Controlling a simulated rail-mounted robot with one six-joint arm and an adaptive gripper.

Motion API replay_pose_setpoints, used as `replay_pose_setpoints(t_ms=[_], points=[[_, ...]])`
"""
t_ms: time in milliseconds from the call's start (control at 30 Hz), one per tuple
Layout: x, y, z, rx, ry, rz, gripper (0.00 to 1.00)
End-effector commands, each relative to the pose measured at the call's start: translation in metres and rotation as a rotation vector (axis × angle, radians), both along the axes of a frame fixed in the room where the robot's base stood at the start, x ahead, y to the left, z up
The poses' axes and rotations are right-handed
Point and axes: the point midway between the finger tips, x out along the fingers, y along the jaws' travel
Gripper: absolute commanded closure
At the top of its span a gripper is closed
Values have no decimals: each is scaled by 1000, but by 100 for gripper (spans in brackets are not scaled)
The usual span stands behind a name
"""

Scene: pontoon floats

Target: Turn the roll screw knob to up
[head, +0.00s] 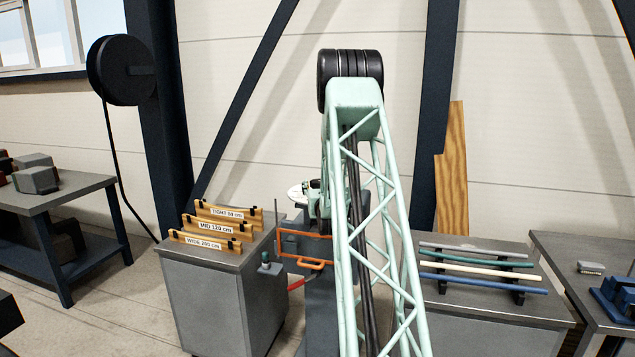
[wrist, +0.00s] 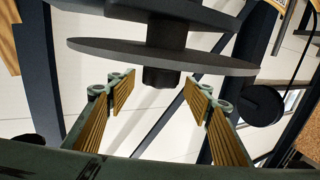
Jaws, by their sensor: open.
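In the wrist view a wide dark grey disc (wrist: 105,48) spans the top, with a dark cylindrical hub (wrist: 161,76) below it; I cannot tell for sure whether this is the roll screw knob. My gripper (wrist: 160,90) is open, its ridged yellow-brown pads to the left and right of the hub with clear gaps. Nothing is held. In the head view my pale green lattice arm covers the middle, and my gripper is not clearly seen. An orange frame (head: 306,233) on a grey machine stands behind the arm, partly hidden. No up marking is readable.
A grey cabinet (head: 219,296) at left bears wooden gauges (head: 214,227) labelled tight, mid and wide. A right cabinet (head: 488,303) carries several coloured rods (head: 484,279). Dark slanted beams stand behind. A black reel (head: 121,70) hangs at the upper left.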

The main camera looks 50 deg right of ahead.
Motion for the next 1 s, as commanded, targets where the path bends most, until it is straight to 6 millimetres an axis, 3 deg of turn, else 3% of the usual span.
replay_pose_setpoints(t_ms=[300, 700, 1000], points=[[17, -18, 0, 0, 0, 0, 53], [19, -20, 0, 0, 0, 0, 53], [19, -20, 0, 0, 0, 0, 78]])
